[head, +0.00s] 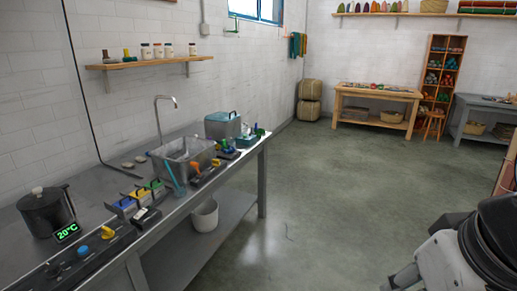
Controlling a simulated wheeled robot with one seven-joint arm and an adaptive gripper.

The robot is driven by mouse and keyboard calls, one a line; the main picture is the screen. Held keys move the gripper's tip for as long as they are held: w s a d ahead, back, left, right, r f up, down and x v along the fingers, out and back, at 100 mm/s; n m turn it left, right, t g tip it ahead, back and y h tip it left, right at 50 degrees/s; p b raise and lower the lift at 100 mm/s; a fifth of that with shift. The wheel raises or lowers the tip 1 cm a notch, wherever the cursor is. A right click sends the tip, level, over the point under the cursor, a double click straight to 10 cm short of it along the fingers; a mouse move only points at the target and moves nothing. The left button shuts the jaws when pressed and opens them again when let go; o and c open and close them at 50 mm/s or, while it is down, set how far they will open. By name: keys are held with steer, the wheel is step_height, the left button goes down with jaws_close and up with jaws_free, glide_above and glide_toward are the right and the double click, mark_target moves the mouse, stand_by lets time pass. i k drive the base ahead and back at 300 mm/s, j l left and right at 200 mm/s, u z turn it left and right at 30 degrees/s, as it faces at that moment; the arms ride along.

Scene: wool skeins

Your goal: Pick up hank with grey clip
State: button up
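I cannot make out for certain a hank with a grey clip. On the grey bench at left, several small dark items with coloured tops lie in a row along the front edge. Part of my arm shows at the lower right, cut off by the frame. My gripper is not in view.
The grey bench (95,178) carries a metal sink (183,157), a dark pot (46,211) and a blue-lidded box (222,125). A white bucket (205,215) stands on its lower shelf. The grey floor (330,190) is open. A wooden table (378,93) and cubby shelf (443,70) stand at the back.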

mark_target(258, 135)
steer(key=i, duration=0.85)
steer(key=i+z, duration=0.1)
steer(key=i, duration=0.8)
steer(key=i+j, duration=0.15)
steer(key=i, duration=0.7)
steer(key=i+j, duration=0.1)
steer(key=i, duration=0.75)
steer(key=i+j+z, duration=0.1)
steer(key=i, duration=0.8)
